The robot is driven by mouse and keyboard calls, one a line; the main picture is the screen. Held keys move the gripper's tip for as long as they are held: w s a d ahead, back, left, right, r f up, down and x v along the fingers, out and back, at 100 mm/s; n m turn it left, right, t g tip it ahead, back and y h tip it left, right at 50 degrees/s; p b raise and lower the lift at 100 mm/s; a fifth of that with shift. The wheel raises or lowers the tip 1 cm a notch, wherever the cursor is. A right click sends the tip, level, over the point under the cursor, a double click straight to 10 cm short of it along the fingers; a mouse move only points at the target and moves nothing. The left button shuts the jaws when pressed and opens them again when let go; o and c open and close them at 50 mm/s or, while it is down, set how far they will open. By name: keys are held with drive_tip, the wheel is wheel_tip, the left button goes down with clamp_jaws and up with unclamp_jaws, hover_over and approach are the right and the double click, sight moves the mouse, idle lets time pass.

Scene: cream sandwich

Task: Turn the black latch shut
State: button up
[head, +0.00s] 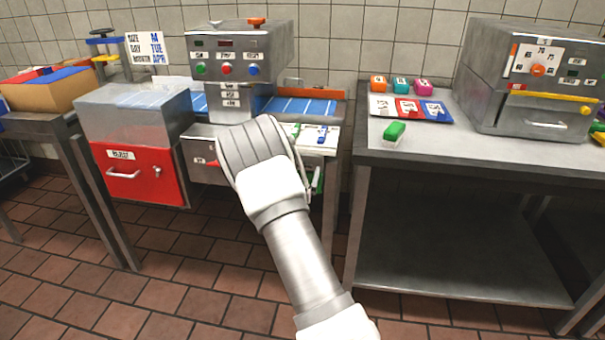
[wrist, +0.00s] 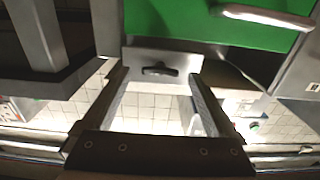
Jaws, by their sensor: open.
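The black latch (wrist: 160,70) is a small dark bar on a grey plate (wrist: 160,57) in the wrist view. It lies roughly crosswise in the picture. My gripper (wrist: 157,78) is open and empty, with one finger on each side of the latch in the picture. The gap to the latch cannot be judged exactly, and I see no contact. In the head view my own arm hides the latch and the fingers.
A green panel (wrist: 185,18) with a pale handle (wrist: 265,17) borders the grey plate. In the head view a red drawer (head: 150,185) is left of my arm, a grey machine (head: 240,60) stands behind it, and a steel table (head: 470,160) stands to the right.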

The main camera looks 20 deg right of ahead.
drive_tip(key=shift+w+d, duration=0.1)
drive_tip(key=shift+w, duration=0.1)
drive_tip(key=c, duration=1.4)
drive_tip(key=shift+o, duration=0.2)
